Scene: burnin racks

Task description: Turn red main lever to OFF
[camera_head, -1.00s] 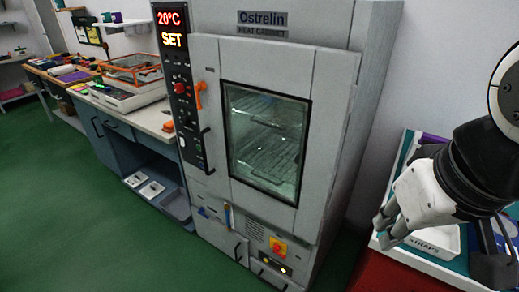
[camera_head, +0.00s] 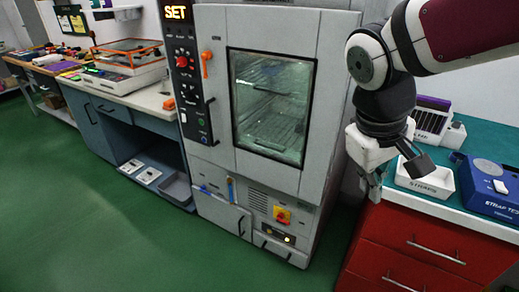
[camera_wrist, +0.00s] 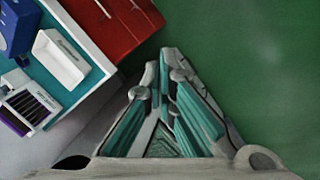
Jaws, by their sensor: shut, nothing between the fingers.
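The red main lever (camera_head: 282,214) is a small red rotary handle on a yellow plate, low on the front of the grey heat cabinet (camera_head: 216,171). Its exact angle is too small to read. My gripper (camera_head: 375,190) is shut and empty, pointing down to the right of the cabinet, apart from the lever and higher up. In the wrist view my gripper's fingers (camera_wrist: 172,62) come together over green floor. The lever is not in the wrist view.
A red drawer unit (camera_head: 415,245) with a teal top stands right of the cabinet, close to my gripper. It carries a white straps bin (camera_head: 425,180) and a blue tester (camera_head: 485,185). A workbench (camera_head: 110,130) stands left. The green floor (camera_head: 90,230) in front is clear.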

